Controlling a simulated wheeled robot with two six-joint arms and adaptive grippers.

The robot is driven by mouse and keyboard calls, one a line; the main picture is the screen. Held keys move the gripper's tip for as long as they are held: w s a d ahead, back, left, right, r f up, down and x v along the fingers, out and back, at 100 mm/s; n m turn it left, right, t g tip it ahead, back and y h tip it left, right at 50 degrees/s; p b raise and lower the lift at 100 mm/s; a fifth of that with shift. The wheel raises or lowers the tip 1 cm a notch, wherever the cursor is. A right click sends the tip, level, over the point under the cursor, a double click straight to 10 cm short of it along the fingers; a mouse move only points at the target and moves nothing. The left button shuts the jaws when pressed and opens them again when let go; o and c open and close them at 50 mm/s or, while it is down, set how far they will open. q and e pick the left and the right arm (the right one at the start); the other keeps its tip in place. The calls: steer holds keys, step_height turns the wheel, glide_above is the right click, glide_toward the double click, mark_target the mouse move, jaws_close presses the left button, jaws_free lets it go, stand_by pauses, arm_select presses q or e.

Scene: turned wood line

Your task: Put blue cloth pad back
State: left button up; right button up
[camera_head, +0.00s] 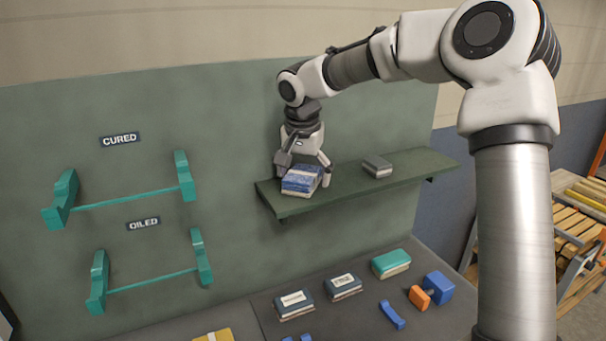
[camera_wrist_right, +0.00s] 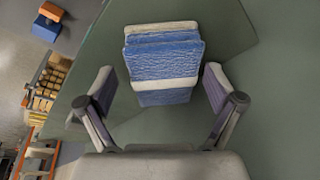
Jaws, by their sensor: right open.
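The blue cloth pad (camera_head: 301,181) is a folded blue block with a pale band, near the left end of the green wall shelf (camera_head: 405,167). In the right wrist view the pad (camera_wrist_right: 165,68) lies ahead of and between the spread fingers, with a gap on each side. My right gripper (camera_head: 306,170) is open at the pad, with its fingers on either side of it in the head view. The fingers also show in the right wrist view (camera_wrist_right: 165,105). Whether the pad rests fully on the shelf is partly hidden by the gripper. My left gripper is not in view.
A grey block (camera_head: 377,167) sits farther right on the shelf. Teal racks labelled CURED (camera_head: 130,199) and OILED (camera_head: 150,281) hang empty on the left.

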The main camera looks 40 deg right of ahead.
steer(key=shift+w+r, duration=0.1)
steer(key=shift+r, duration=0.15)
steer(key=b+v, duration=0.1)
steer(key=v, duration=1)
steer(key=shift+r, duration=0.25)
